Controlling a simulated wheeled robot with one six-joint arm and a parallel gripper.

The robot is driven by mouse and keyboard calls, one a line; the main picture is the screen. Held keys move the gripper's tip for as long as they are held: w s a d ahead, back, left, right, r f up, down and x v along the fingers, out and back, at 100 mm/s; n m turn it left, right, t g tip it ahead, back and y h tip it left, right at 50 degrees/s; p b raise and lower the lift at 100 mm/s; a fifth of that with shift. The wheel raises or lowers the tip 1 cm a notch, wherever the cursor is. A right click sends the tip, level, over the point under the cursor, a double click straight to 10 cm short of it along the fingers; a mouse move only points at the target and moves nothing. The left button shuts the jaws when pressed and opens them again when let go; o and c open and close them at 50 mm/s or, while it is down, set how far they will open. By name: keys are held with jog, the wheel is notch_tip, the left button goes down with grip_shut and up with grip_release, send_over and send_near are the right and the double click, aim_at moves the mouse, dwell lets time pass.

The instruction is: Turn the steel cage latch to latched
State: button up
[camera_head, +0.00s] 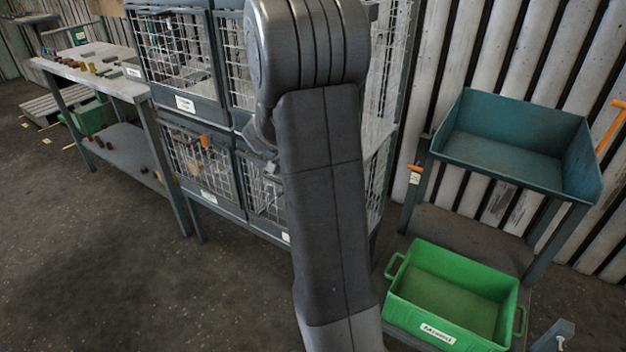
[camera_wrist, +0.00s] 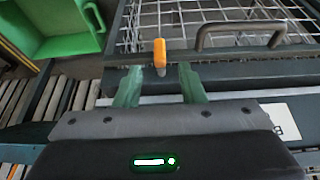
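An orange-tipped latch (camera_wrist: 160,52) with a short grey end stands at the edge of a wire-mesh cage front (camera_wrist: 215,15) in the wrist view. My gripper (camera_wrist: 159,82) is open, with its two greenish fingers apart. The latch shows just beyond the fingertips, roughly centred between them, and the gap looks empty. I cannot tell whether a finger touches it. In the head view my arm covers the middle of the cages, and the gripper is mostly hidden behind it. Another orange piece (camera_head: 204,141) shows on the lower left cage.
A grey bar handle (camera_wrist: 240,30) stands out right of the latch. A green crate (camera_head: 455,300) and a blue-green tray bench (camera_head: 515,158) are at right. A workbench (camera_head: 95,80) with small parts is at left. The floor at lower left is clear.

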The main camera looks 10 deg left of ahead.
jog(key=v, duration=0.7)
jog(key=x, duration=1.3)
jog(key=shift+w+f, duration=0.15)
jog(key=shift+f, duration=0.2)
jog(key=shift+b, duration=0.3)
